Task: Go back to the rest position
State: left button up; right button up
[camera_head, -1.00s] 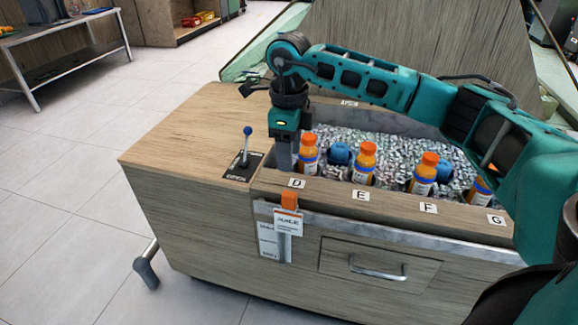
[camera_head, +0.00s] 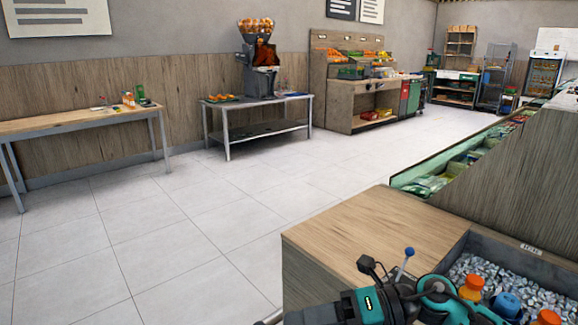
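My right gripper (camera_head: 312,314) is at the bottom edge of the head view, pointing left, beside the front left corner of the wooden juice cart (camera_head: 365,232). Its teal body and dark wrist show, but its fingertips are cut off or unclear, so I cannot tell whether it is open or holds anything. My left gripper is out of view. The cart's ice bin (camera_head: 472,268) is at the lower right. An orange-capped bottle (camera_head: 471,287) and a blue-topped item (camera_head: 506,304) stand in the ice.
A blue-knobbed lever (camera_head: 408,254) stands on the cart close behind my wrist. A green-edged produce display (camera_head: 450,165) is behind the cart. An orange juicer (camera_head: 258,62) stands on a metal table (camera_head: 262,104). A wooden table (camera_head: 75,122) is at left. The tiled floor (camera_head: 190,215) between is clear.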

jog(key=d+f+m+t+h+p, duration=0.1)
jog(key=d+f+m+t+h, duration=0.3)
jog(key=m, duration=0.7)
jog(key=d+f+m+t+h+p, duration=0.1)
jog(key=d+m+t+h+p, duration=0.15)
jog(key=m+t, duration=0.6)
jog(key=d+f+m+t+h+p, duration=0.1)
jog(key=d+f+m+t+h, duration=0.25)
jog(key=m, duration=0.85)
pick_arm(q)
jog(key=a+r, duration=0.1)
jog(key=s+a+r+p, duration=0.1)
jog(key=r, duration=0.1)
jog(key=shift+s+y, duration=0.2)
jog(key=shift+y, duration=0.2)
pick_arm(e)
jog(key=s+d+f+m+g+h, duration=0.3)
jog(key=s+f+m, duration=0.3)
jog(key=s+f, duration=0.3)
jog(key=shift+s+d+g+h, duration=0.3)
jog(key=shift+s+d+g, duration=0.4)
jog(key=shift+d+g, duration=0.15)
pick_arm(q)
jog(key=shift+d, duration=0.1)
pick_arm(e)
jog(key=shift+r+m, duration=0.1)
jog(key=shift+m, duration=0.15)
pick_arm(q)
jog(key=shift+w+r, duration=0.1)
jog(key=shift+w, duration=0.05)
